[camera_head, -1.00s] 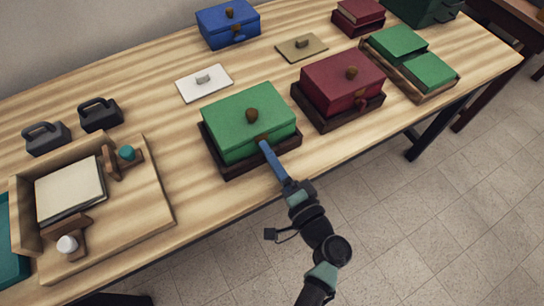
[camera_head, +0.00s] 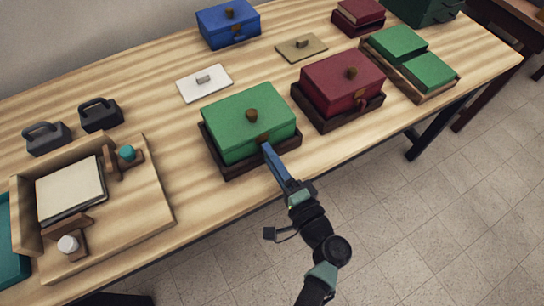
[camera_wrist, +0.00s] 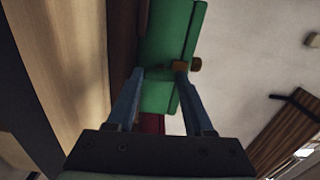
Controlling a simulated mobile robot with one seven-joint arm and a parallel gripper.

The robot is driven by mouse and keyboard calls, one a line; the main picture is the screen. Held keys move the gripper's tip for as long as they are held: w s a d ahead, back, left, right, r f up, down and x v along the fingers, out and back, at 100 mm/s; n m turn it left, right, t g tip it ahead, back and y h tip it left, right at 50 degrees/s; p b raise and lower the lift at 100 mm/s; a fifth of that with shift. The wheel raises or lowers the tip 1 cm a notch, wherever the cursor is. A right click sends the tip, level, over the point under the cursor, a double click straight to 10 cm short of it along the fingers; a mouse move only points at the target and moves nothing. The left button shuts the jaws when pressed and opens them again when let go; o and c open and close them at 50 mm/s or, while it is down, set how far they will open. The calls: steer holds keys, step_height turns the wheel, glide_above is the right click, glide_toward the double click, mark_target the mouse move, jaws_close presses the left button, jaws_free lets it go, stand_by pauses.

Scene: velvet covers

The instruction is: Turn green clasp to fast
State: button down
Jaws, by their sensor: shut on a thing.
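A dark red box (camera_head: 340,82) in its own tray stands close on the right. A white plate (camera_head: 204,83) lies behind the green box, with a blue box (camera_head: 228,24) farther back. A wooden tray (camera_head: 150,215) lies at left. Bare tabletop lies between.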

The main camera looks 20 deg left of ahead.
steer(key=shift+c, duration=1.4)
jaws_free()
steer(key=shift+s+d, duration=0.1)
steer(key=b+v, duration=0.1)
steer(key=v, duration=1.1)
steer(key=shift+s+d, duration=0.3)
